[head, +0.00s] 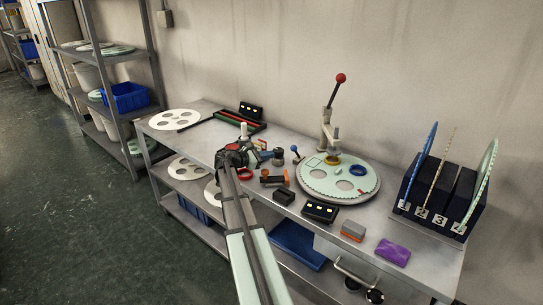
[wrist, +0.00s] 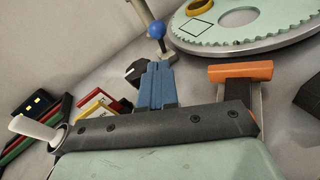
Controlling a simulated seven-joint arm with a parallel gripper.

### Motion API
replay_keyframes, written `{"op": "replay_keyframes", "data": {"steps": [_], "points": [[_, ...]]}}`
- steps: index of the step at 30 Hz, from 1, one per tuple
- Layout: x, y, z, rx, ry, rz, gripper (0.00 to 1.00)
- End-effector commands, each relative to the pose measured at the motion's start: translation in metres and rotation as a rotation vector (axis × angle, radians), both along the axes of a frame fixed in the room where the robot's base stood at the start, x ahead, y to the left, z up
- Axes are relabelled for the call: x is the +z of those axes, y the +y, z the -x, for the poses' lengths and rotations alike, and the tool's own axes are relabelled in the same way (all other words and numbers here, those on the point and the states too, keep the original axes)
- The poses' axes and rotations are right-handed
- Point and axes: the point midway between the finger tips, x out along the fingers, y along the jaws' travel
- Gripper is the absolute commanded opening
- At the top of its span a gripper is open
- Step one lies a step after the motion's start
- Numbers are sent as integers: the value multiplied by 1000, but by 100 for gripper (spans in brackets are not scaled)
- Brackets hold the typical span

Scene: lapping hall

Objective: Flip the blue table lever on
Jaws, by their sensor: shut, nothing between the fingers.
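The blue table lever (head: 294,148) stands on the bench, left of the round mint plate, in the head view. Its round blue knob (wrist: 156,30) shows just beyond my fingertips in the wrist view. I cannot tell from these frames which position the lever is set to.
A black knob (head: 278,156) stands close beside the lever. An orange-topped piece (wrist: 240,70) lies right of my fingers. The toothed mint plate (head: 357,190) and a tall red-knobbed lever (head: 340,78) stand beyond. A dark disc rack (head: 436,195) is at the right.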

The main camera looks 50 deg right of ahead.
Motion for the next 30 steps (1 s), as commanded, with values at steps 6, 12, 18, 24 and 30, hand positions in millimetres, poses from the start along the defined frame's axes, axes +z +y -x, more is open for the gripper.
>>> {"op": "replay_keyframes", "data": {"steps": [6,12,18,24,30], "points": [[-6,-34,12,-3,0,0,0],[-11,-60,21,-3,0,0,0],[-13,-74,26,-1,-1,0,0],[-14,-78,28,-1,0,0,0],[-14,-78,28,-1,0,0,0]]}}
